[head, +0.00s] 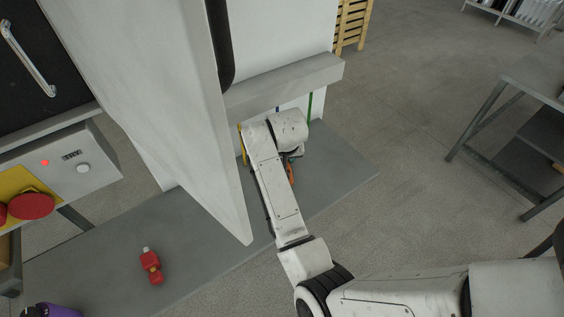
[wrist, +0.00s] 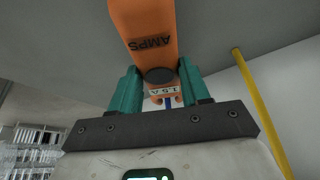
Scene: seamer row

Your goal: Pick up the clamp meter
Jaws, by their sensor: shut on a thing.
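The clamp meter (wrist: 150,25) is orange with dark lettering "AMPS". In the wrist view it sits between the two teal fingers of my gripper (wrist: 157,90), which are shut on it. A dark round part and a small label show between the fingers. In the head view only a small orange piece of the clamp meter (head: 291,174) shows beside my arm, above the grey platform. My arm hides most of the gripper there. I cannot tell whether the meter touches the platform.
A pale upright panel (head: 160,90) stands close left of my arm. A grey ledge (head: 290,80) is behind, with coloured rods below it. A red object (head: 151,267) lies on the grey platform (head: 205,240). A metal table (head: 535,90) stands right, with open floor between.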

